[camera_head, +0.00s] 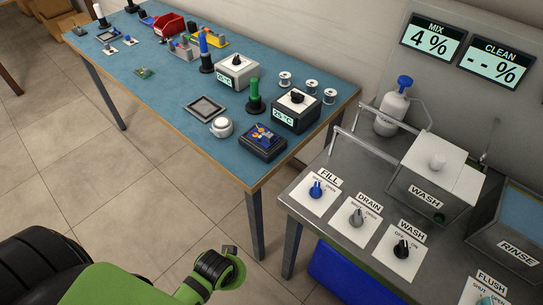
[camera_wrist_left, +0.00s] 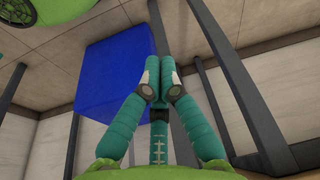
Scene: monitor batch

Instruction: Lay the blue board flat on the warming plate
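A blue board (camera_head: 261,133) with yellowish parts lies on top of a dark box-like plate (camera_head: 259,149), near the front edge of the blue table. This dark plate looks like the warming plate. The board looks flat, though it is too small to tell whether all its edges touch. My left gripper (camera_wrist_left: 157,72) shows in the left wrist view with its teal fingers drawn together and nothing visible between them. It is away from the board, low down with table legs around it. My right gripper is in neither view.
Near the board on the blue table (camera_head: 165,95) are a white round button (camera_head: 221,126), a grey framed pad (camera_head: 205,107), a green bottle-like tool (camera_head: 254,93) and a dial box (camera_head: 296,108). A wash bench (camera_head: 335,235) stands right, with a blue bin (camera_wrist_left: 103,78) underneath.

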